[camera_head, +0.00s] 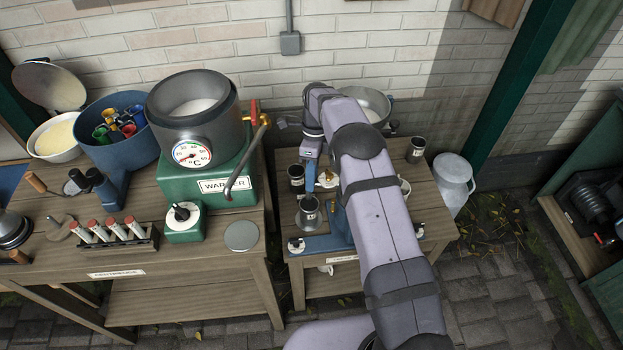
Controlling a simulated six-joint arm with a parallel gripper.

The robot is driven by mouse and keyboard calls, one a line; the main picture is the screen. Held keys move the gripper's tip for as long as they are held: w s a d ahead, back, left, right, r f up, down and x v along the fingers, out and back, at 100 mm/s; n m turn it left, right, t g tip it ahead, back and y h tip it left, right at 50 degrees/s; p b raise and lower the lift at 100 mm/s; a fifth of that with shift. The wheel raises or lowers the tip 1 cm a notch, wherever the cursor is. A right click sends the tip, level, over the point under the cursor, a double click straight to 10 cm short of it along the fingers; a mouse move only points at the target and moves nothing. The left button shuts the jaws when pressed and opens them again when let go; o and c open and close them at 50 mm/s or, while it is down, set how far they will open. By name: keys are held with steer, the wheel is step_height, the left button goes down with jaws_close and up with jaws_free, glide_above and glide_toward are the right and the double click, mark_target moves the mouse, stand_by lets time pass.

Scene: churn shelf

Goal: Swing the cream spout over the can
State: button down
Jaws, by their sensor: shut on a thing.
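My gripper (311,178) points down over the small right table, left of my forearm. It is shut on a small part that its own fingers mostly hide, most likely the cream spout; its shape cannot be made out. A pale and brass-coloured fitting (328,178) shows just right of the fingers. Another dark labelled can (296,173) stands just left of the gripper. The separator's metal bowl (375,102) shows behind my arm, which hides much of the machine.
A third dark can (416,148) stands at the table's right. A large milk can (454,172) stands beyond it. Left is a wooden bench with a green warmer (212,180), its red-handled tap (256,115) and bent pipe (240,178) near the gap between tables.

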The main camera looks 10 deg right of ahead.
steer(key=shift+w+r, duration=0.1)
steer(key=shift+w, duration=0.05)
steer(key=c, duration=1.7)
jaws_free()
steer(key=shift+b+v, duration=0.8)
steer(key=shift+v, duration=2.85)
